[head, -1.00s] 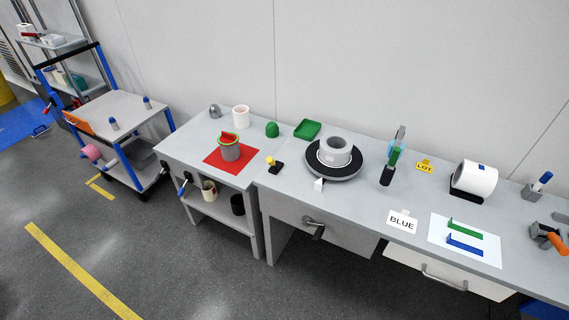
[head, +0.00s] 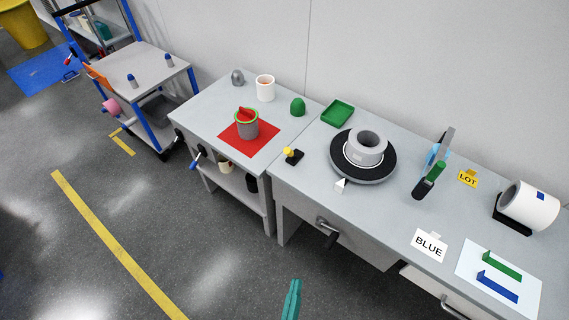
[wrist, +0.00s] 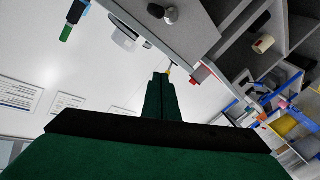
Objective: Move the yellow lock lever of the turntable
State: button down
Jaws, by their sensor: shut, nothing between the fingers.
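The turntable (head: 385,168) is a round black disc on the grey bench, with a thick grey ring-shaped part (head: 367,147) standing on it. The yellow lock lever (head: 289,151) stands on a small black base to the left of the turntable, apart from it. My gripper (head: 295,285) shows as a green tip at the bottom of the head view, in front of the bench and well short of the lever. In the wrist view my gripper (wrist: 161,78) has its green fingers together and empty.
A red mat (head: 262,147) with a grey cup lies left of the lever. A green tray (head: 338,113) is behind it. A white tag (head: 341,186) stands before the turntable. Floor ahead of the bench is clear.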

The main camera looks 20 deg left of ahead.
jog(key=w+a+f+n+t+y, duration=0.1)
jog(key=w+a+f+n, duration=0.1)
jog(key=w+a+n, duration=0.3)
jog(key=w+a+f+n+t+y, duration=0.1)
jog(key=w+n, duration=0.2)
jog(key=w, duration=0.3)
jog(key=n+t+y, duration=0.2)
jog(key=n+y, duration=0.2)
jog(key=n, duration=0.6)
send_near(291, 153)
jog(key=w+a, duration=0.1)
jog(key=a, duration=0.1)
jog(key=w+a, duration=0.1)
jog(key=a, duration=0.1)
jog(key=a+f, duration=0.1)
jog(key=a, duration=0.1)
jog(key=shift+w+a, duration=0.2)
jog(key=shift+w, duration=0.2)
jog(key=shift+w+d+r, duration=0.6)
jog(key=shift+w+d, duration=0.15)
jog(key=shift+d, duration=0.05)
jog(key=shift+w+d+r, duration=0.25)
jog(key=shift+w+d, duration=0.05)
jog(key=shift+w, duration=0.15)
